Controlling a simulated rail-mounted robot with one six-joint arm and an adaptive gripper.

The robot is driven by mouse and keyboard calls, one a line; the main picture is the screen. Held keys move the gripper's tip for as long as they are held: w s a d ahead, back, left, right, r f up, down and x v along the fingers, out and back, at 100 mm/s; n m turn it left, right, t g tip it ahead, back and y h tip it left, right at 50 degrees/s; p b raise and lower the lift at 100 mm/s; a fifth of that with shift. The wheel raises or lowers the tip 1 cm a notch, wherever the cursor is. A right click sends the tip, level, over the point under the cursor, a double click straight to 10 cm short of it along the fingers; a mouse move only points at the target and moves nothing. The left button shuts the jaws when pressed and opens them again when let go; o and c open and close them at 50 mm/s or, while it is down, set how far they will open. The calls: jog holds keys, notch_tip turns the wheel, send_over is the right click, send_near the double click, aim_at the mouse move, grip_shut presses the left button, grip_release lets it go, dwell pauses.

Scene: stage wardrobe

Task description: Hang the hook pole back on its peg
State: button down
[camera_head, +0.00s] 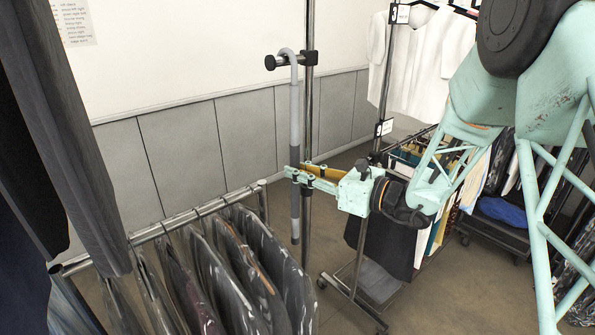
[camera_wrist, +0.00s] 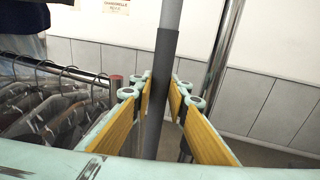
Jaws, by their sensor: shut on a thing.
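The hook pole (camera_head: 295,115) is a grey rod with a curved crook at its top and a darker grip lower down. It hangs nearly upright in the head view. Its crook is at the black peg (camera_head: 270,62), which sticks out left from a metal upright (camera_head: 309,110). The crook appears to arch over the peg; I cannot tell whether it rests on it. My gripper (camera_head: 295,173) is shut on the pole around mid-length. In the wrist view the pole's dark grip (camera_wrist: 163,75) stands between the yellow-padded fingers, and the crook is out of view.
A rail (camera_head: 155,229) of bagged dark garments (camera_head: 235,260) stands at lower left, close to the pole's lower end. Dark clothes (camera_head: 75,130) hang at far left. White shirts (camera_head: 445,55) and a wheeled rack are behind right. A grey-panelled wall (camera_head: 180,145) is behind.

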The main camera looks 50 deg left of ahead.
jog(key=c, duration=2.4)
grip_release()
jog(key=shift+v, duration=6)
jog(key=shift+r, duration=0.15)
